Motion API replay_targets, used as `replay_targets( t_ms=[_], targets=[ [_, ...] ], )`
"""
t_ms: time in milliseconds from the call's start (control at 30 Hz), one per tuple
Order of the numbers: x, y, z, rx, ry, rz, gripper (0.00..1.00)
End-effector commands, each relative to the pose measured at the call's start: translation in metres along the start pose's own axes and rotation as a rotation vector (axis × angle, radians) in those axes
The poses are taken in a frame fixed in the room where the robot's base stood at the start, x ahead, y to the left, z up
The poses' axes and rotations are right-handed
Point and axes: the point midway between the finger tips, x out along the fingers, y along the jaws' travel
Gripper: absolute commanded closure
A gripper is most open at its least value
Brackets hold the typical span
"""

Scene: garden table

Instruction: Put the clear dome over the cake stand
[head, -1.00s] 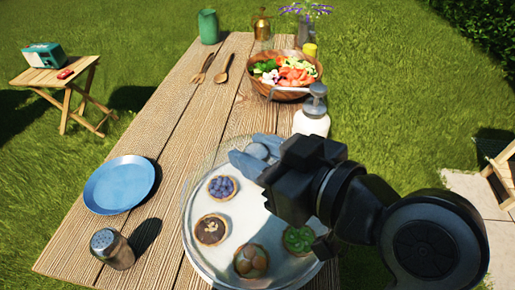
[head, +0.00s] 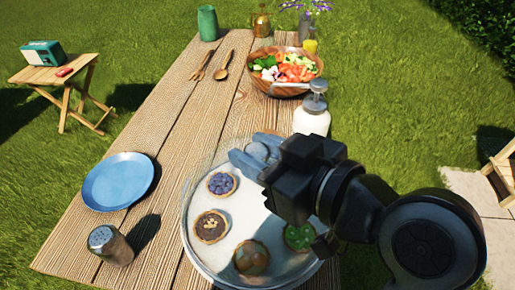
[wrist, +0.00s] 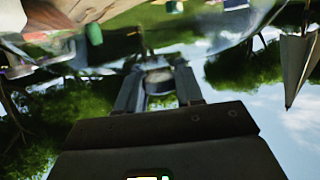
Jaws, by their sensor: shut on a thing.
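The cake stand (head: 192,245) is a pale round plate at the near end of the table, with several small tarts on it. The clear dome (head: 232,150) is hard to see; its faint outline lies over the stand and tarts. My gripper (head: 255,155) is above the far side of the stand, shut on the dome's round knob. In the wrist view my gripper (wrist: 158,85) has the knob (wrist: 159,82) between its two fingers, with the glassy dome beyond. I cannot tell whether the dome's rim touches the stand.
A blue plate (head: 118,181) and a shaker (head: 109,245) stand left of the stand. A white pump bottle (head: 311,118) is close behind my gripper. A salad bowl (head: 285,70), wooden servers (head: 222,68) and a green cup (head: 208,24) are farther back.

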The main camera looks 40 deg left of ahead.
Motion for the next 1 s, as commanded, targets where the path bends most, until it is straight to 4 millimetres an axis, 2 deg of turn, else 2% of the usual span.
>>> replay_targets(
  t_ms=[67,100,400,733,1000],
  targets=[
    [0.000,0.000,-0.001,-0.001,0.002,0.000,1.00],
    [0.000,0.000,-0.001,-0.001,0.002,0.000,0.62],
    [0.000,0.000,-0.001,0.000,0.001,0.000,0.34],
    [-0.006,0.000,0.001,0.000,0.000,0.001,0.34],
    [-0.048,0.001,0.001,0.001,0.001,0.004,0.34]
  ],
)
